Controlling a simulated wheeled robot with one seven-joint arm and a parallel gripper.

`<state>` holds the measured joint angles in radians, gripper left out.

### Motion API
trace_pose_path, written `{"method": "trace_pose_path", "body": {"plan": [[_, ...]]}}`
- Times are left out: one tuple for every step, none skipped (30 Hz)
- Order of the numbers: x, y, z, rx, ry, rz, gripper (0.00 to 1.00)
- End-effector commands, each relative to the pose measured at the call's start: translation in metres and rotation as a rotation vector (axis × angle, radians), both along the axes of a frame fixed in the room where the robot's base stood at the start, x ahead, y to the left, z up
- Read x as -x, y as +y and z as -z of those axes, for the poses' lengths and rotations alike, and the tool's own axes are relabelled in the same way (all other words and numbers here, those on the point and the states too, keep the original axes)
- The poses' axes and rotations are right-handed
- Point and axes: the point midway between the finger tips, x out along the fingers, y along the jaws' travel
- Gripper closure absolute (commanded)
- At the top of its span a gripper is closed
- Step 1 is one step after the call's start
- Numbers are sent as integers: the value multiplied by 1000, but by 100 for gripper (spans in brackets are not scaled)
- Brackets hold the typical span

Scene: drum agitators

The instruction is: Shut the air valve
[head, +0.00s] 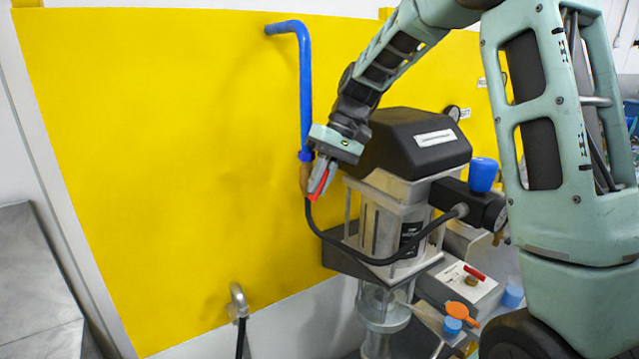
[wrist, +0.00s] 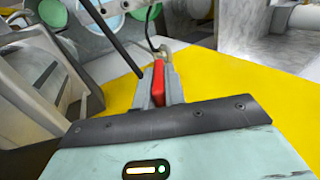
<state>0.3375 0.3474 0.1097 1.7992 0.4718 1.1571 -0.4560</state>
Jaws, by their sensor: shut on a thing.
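The air valve is a brass fitting (head: 304,179) at the lower end of a blue pipe (head: 306,90) on the yellow wall panel. Its red lever (head: 318,182) sits between the fingers of my gripper (head: 322,188), which is shut on it. In the wrist view the red lever (wrist: 158,82) shows as a red strip between the two grey fingers (wrist: 160,88). My gripper and the lever hide part of the valve, so I cannot tell the lever's exact angle to the pipe.
A drum agitator with a black motor cover (head: 415,142) stands close to the right of my gripper. A black hose (head: 375,261) loops from the valve to it. A blue knob (head: 482,174) and a control box (head: 461,287) are further right. The yellow panel (head: 160,170) at left is clear.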

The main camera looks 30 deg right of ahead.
Motion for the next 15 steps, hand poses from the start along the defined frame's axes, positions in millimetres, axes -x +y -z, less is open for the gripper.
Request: {"method": "trace_pose_path", "body": {"plan": [[0,-1,1,-14,0,2,100],[0,-1,1,-22,0,2,100],[0,-1,0,-30,-1,1,100],[0,-1,0,-35,-1,0,100],[0,-1,0,-39,-1,0,100],[0,-1,0,-44,-2,0,100],[0,-1,0,-46,-2,0,100],[0,-1,0,-48,-2,0,100],[0,0,0,-49,-2,0,100],[0,0,0,-50,-2,0,100],[0,0,0,-50,-2,0,100],[0,0,0,-50,-2,0,100],[0,0,0,-50,-2,0,100],[0,0,0,-50,-2,0,100],[0,0,0,-49,-2,0,100]]}}
